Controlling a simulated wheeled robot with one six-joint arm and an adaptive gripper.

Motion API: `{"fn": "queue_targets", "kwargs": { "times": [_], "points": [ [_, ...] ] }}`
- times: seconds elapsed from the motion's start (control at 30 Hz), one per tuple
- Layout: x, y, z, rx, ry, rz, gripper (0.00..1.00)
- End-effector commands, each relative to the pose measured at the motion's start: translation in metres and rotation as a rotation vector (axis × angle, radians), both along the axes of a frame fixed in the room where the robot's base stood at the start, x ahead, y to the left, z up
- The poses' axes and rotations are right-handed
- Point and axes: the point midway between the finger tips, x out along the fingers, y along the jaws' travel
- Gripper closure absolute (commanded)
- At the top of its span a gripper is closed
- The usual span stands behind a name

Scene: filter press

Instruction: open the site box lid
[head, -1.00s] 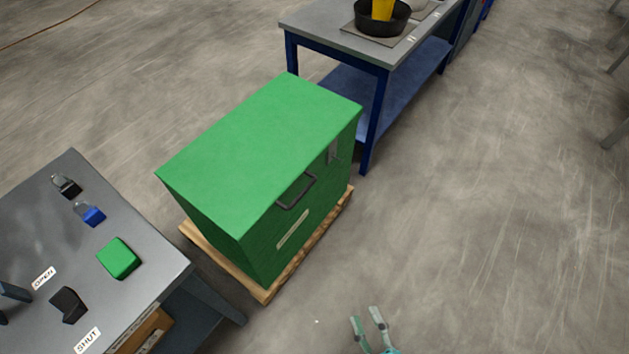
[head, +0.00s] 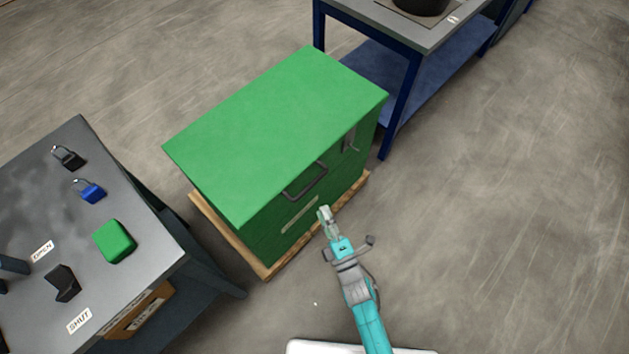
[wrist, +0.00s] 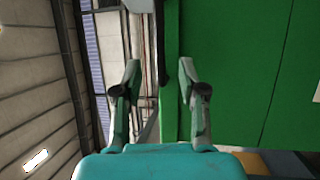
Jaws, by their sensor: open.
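The green site box (head: 245,235) stands on a wooden pallet, its flat lid (head: 280,125) shut. A dark bar handle (head: 305,182) is on the front face near the lid's edge, and a grey latch (head: 350,138) is right of it. My gripper (head: 324,213) is in front of the box, below the handle in the picture.
At left a grey table (head: 130,210) holds a black padlock (head: 68,158), a blue padlock (head: 90,191) and a green block (head: 114,241). A blue-framed workbench (head: 400,85) stands close behind the box at upper right. The floor (head: 500,230) at right is clear.

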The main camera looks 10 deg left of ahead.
Motion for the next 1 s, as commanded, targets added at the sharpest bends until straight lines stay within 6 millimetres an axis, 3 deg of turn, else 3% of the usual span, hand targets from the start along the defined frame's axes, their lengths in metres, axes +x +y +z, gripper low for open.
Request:
{"fn": "queue_targets", "kwargs": {
  "times": [0.5, 0.7, 1.0],
  "points": [
    [0.071, 0.040, 0.016, 0.002, 0.000, -0.001, 0.59],
    [0.083, 0.046, 0.018, 0.003, 0.001, -0.001, 0.59],
    [0.084, 0.047, 0.018, 0.003, 0.002, 0.000, 0.59]
  ]
}}
